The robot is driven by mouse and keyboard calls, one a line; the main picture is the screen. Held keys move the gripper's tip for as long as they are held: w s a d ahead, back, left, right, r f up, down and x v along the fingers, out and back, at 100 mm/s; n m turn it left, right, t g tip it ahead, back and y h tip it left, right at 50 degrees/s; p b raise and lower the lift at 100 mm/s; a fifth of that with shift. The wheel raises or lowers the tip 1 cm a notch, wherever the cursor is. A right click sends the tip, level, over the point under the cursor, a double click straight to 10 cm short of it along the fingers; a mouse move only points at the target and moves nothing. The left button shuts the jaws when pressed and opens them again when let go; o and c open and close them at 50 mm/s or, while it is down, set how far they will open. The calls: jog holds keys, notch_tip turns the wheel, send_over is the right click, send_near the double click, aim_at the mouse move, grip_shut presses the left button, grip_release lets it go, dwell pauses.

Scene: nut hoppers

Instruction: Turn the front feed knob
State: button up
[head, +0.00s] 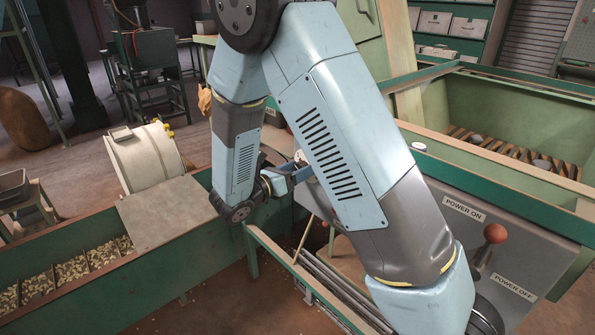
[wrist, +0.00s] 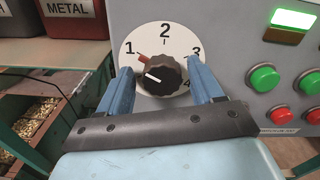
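The feed knob (wrist: 163,75) is black and ridged, with a short white mark on its left side. It sits on a round white dial (wrist: 180,43) numbered 1 to 4 in the wrist view. A red mark (wrist: 142,57) lies on the dial by the 1, above the knob's white mark. My gripper (wrist: 161,82) is open, with one blue finger on each side of the knob. I see a gap at the left finger; whether the right finger touches is unclear. In the head view my gripper (head: 292,176) is partly behind my arm, and the knob is not clearly visible.
The grey panel carries green buttons (wrist: 264,77), red buttons (wrist: 280,115) and a lit green lamp (wrist: 292,18). A red-knobbed power lever (head: 495,233) stands at right. A bin labelled METAL (wrist: 72,12) and nut compartments (head: 71,270) lie left.

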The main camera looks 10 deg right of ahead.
jog(key=v, duration=1.3)
jog(key=shift+s+a+f, duration=0.1)
jog(key=shift+s+a, duration=0.1)
jog(key=shift+a, duration=0.1)
